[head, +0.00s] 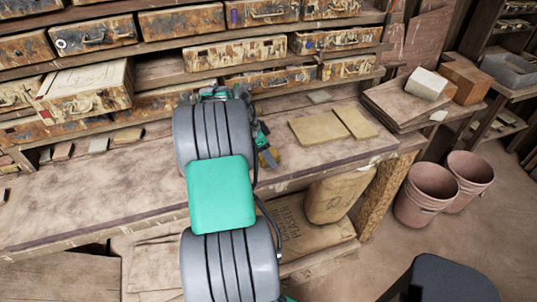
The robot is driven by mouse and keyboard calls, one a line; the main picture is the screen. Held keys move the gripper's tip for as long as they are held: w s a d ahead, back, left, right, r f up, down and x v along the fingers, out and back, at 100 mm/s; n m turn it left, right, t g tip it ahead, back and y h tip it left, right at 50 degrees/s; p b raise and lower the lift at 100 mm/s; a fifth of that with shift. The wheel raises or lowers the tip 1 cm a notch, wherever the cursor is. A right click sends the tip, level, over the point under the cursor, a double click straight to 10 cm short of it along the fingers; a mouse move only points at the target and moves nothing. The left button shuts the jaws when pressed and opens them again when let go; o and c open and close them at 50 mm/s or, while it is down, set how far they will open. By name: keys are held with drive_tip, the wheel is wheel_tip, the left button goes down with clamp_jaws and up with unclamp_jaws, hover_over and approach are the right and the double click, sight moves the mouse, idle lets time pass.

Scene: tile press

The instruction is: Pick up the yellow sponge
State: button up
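My arm reaches over the workbench (120,185) and hides part of its middle. My gripper (266,146) is partly visible just right of the arm, low over the bench top; its fingers are mostly hidden and I cannot tell whether they are apart. A small dull-yellow piece (271,158) shows at the gripper's end. It may be the yellow sponge, but it is too small and covered to be sure, and I cannot tell whether it is held. Two flat yellowish slabs (318,128) (355,122) lie on the bench right of the gripper.
Weathered drawers (236,52) line the shelves behind the bench. Small tile pieces (98,145) lie along its back left. Boards with a pale block (427,84) and a brown block (463,75) are at the right. Pink buckets (426,193) stand on the floor. The bench's front left is clear.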

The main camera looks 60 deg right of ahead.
drive_tip(key=shift+f, duration=0.25)
drive_tip(key=c, duration=1.4)
